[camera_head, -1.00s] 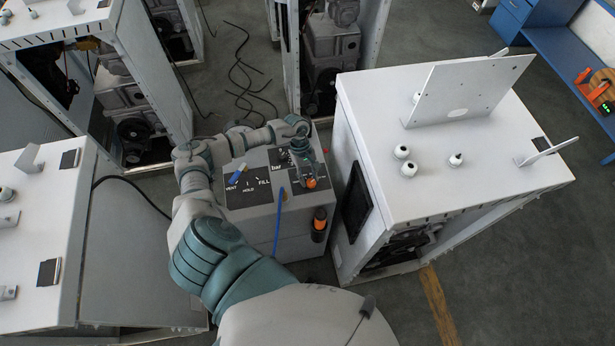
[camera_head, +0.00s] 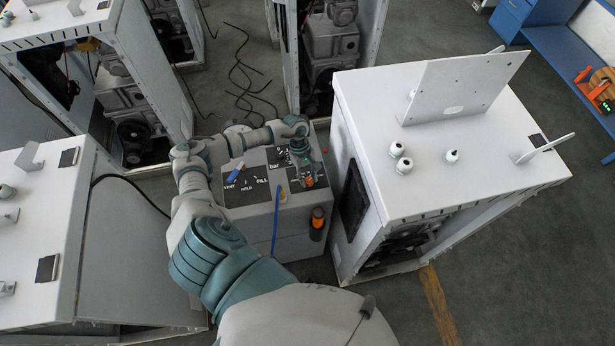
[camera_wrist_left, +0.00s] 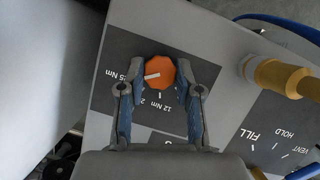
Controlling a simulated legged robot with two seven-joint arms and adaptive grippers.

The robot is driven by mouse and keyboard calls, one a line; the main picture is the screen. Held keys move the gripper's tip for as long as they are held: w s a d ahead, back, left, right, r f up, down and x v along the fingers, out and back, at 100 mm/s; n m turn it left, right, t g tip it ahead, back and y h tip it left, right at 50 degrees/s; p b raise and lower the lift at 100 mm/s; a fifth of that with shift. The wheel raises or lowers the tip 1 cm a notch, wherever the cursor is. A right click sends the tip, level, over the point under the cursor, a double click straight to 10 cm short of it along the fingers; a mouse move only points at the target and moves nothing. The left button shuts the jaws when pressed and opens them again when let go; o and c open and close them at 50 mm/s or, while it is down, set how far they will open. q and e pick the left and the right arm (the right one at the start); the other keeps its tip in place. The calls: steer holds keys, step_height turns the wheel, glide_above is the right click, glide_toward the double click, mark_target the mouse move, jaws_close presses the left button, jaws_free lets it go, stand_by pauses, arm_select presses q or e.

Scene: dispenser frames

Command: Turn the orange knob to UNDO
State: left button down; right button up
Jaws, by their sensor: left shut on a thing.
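The orange knob (camera_head: 308,182) sits on a dark label plate on top of the grey dispenser box (camera_head: 256,222). In the left wrist view the knob (camera_wrist_left: 161,73) lies between the two blue-padded fingers of my left gripper (camera_wrist_left: 160,80), which is shut on it. In the head view the left gripper (camera_head: 306,172) reaches down onto the knob from above. The knob's white mark points left in the wrist view. Torque labels such as 25 Nm and 12 Nm show beside it. I cannot read UNDO. My right gripper is not in view.
A brass-coloured fitting (camera_wrist_left: 275,77) stands beside the knob in the wrist view. A blue hose (camera_head: 276,222) hangs down the box front. A blue-handled lever (camera_head: 237,172) sits by the VENT, HOLD and FILL labels. A white cabinet (camera_head: 470,150) stands close on the right.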

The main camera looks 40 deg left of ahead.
arm_select(q)
steer(key=shift+n, duration=0.5)
steer(key=shift+n+t+b, duration=0.5)
steer(key=shift+n, duration=0.4)
steer(key=n+t, duration=0.1)
steer(key=n, duration=0.2)
steer(key=shift+s+n, duration=0.1)
steer(key=shift+n, duration=0.2)
steer(key=n+t, duration=0.1)
steer(key=n, duration=0.1)
steer(key=n+t, duration=0.1)
steer(key=n, duration=0.2)
steer(key=shift+r+y+b, duration=0.15)
steer(key=shift+y+b, duration=0.15)
steer(key=n+t+y, duration=0.1)
steer(key=n, duration=0.3)
steer(key=n+b, duration=0.1)
steer(key=n+t+y+b, duration=0.1)
steer(key=n, duration=0.1)
steer(key=shift+s+d+n, duration=0.1)
steer(key=shift+d+n, duration=0.05)
steer(key=shift+n, duration=0.15)
steer(key=n+y+b, duration=0.2)
steer(key=n, duration=0.1)
steer(key=shift+n, duration=0.7)
steer(key=shift+r+b, duration=0.1)
steer(key=shift+b, duration=0.2)
